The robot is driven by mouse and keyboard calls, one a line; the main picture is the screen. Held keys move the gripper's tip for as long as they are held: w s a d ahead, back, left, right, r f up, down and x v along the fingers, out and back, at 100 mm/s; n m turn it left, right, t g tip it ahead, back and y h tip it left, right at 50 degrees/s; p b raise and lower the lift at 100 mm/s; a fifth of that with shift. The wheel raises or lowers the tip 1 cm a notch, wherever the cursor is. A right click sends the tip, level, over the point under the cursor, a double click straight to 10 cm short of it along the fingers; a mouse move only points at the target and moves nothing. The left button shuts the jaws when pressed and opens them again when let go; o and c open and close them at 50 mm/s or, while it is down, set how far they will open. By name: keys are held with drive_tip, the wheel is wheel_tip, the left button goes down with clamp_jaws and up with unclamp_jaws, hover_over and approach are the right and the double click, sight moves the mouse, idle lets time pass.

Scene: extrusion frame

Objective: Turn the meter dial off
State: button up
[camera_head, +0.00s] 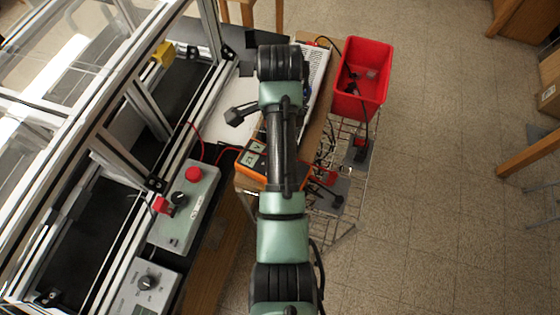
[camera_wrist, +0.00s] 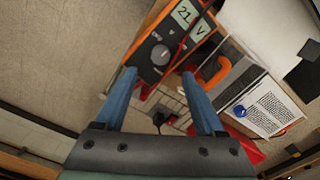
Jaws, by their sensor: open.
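The meter is a dark handheld unit with an orange edge. In the wrist view its display (camera_wrist: 186,13) reads about 21 V, and its round grey dial (camera_wrist: 160,54) sits below the display. I cannot read the dial's setting. In the head view the orange-edged meter (camera_head: 253,160) is partly covered by my arm. My gripper (camera_wrist: 158,73) shows in the wrist view with two blue fingers apart and nothing between them. The fingertips are near the dial's end of the meter, one to each side in the picture. I cannot tell whether they touch it.
A grey control box with a red button (camera_head: 193,174) and a box with a black knob (camera_head: 148,282) stand left, by the extrusion frame (camera_head: 112,150). A red bin (camera_head: 345,104) sits on the wire rack at right. Red leads run near the meter. Open floor lies right.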

wheel_tip(320, 180, down, 8)
drive_tip(key=shift+f+p, duration=0.1)
drive_tip(key=shift+p, duration=0.75)
clamp_jaws()
